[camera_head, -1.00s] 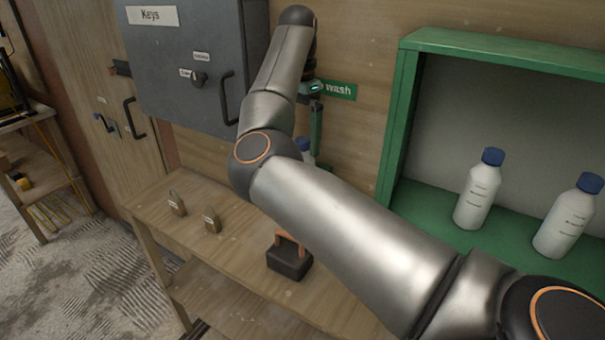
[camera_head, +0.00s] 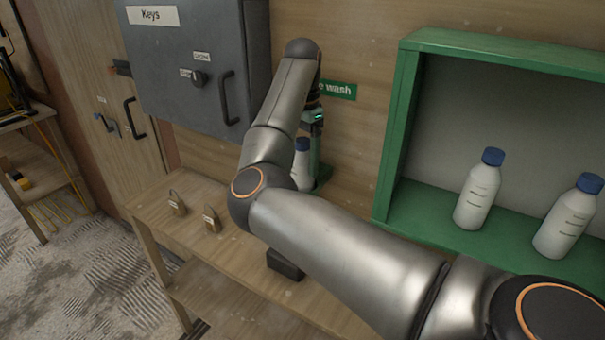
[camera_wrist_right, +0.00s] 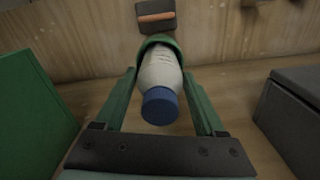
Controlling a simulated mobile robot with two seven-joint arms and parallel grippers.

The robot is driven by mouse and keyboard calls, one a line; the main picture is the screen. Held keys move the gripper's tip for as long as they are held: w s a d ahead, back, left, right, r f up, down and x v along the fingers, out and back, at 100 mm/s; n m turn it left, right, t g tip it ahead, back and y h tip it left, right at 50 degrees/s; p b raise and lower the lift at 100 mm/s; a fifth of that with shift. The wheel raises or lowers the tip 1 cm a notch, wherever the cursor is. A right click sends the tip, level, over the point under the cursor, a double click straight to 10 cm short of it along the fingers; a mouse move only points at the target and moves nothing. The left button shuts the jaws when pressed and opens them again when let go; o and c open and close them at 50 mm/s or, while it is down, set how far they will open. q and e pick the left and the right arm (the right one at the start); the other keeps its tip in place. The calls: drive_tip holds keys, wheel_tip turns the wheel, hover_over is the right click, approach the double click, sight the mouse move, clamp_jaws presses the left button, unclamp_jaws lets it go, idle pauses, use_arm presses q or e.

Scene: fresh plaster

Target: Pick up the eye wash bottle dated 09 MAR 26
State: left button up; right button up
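A white eye wash bottle with a blue cap (camera_wrist_right: 160,85) stands upright in a green holder (camera_wrist_right: 160,41) beneath the "eye wash" sign. It also shows partly behind my right arm in the head view (camera_head: 301,160). My right gripper (camera_wrist_right: 160,74) comes down from above with its green fingers on either side of the bottle, apparently with gaps. Two similar bottles stand in the green cabinet, one at its middle (camera_head: 477,192) and one at the right (camera_head: 568,218). All date prints are too small to read. My left gripper is out of view.
A grey key cabinet (camera_head: 185,70) hangs left of my arm. The green cabinet's frame (camera_head: 400,120) stands to the right.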

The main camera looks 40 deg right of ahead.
clamp_jaws()
idle(0.3)
drive_tip(key=shift+r, duration=0.15)
